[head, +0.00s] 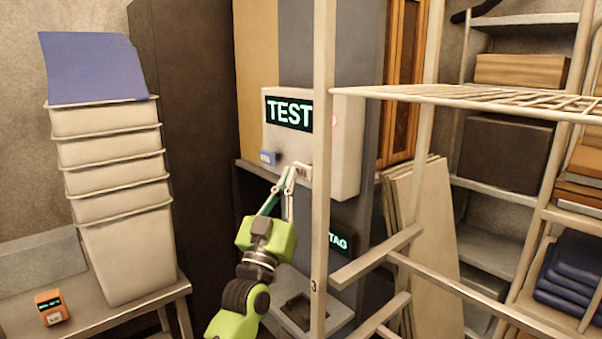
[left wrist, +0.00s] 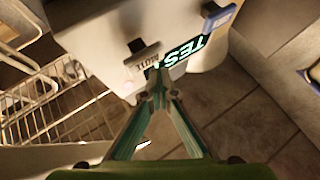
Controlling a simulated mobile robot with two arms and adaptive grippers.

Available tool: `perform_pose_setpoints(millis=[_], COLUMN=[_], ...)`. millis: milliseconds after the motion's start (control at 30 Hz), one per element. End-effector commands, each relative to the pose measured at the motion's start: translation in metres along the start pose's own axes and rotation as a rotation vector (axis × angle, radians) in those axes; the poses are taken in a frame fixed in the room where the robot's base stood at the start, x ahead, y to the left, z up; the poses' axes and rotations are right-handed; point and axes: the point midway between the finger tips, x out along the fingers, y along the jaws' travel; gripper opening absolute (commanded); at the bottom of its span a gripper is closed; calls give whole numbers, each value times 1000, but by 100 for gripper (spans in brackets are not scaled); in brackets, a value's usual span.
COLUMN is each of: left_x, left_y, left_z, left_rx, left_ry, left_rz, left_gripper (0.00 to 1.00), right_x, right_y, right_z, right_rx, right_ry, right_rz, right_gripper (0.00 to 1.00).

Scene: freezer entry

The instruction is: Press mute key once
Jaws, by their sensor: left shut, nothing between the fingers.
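A pale alarm box (head: 345,150) is mounted ahead, with a dark display (head: 289,113) lit with "TEST". Below the display are a blue key (head: 268,157) on the left and a pale key (head: 304,171) on the right. In the left wrist view, the pale key (left wrist: 142,53) has lettering that seems to read MUTE, and the blue key (left wrist: 219,18) is farther right. My left gripper (head: 290,171) is shut and empty, its tips close beside the pale key. They also show in the left wrist view (left wrist: 157,82). I cannot tell whether they touch the key.
A pale rack post (head: 322,230) and wire shelf (head: 480,95) stand close right of my left arm. Stacked pale bins (head: 125,245) and an orange device (head: 51,307) stand on a table at left. A small "TAG" sign (head: 341,241) is below the box.

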Motion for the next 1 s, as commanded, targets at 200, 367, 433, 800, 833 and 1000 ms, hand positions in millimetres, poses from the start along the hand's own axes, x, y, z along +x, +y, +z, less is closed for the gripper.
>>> perform_pose_setpoints(millis=[200,367,433,800,833,1000], left_x=[2,6,6,7,7,8], left_y=[2,4,4,5,5,6], left_z=[2,4,4,4,4,6], left_rx=[-1,-1,0,0,0,0], left_ry=[0,0,0,0,0,1], left_rz=[0,0,0,0,0,0], left_gripper=[0,0,0,0,0,0], right_x=[2,3,3,3,3,4], right_y=[0,0,0,0,0,0], right_z=[0,0,0,0,0,0], right_rx=[0,0,0,0,0,0], right_ry=[0,0,0,0,0,0], right_rz=[0,0,0,0,0,0], right_gripper=[40,40,40,40,40,40])
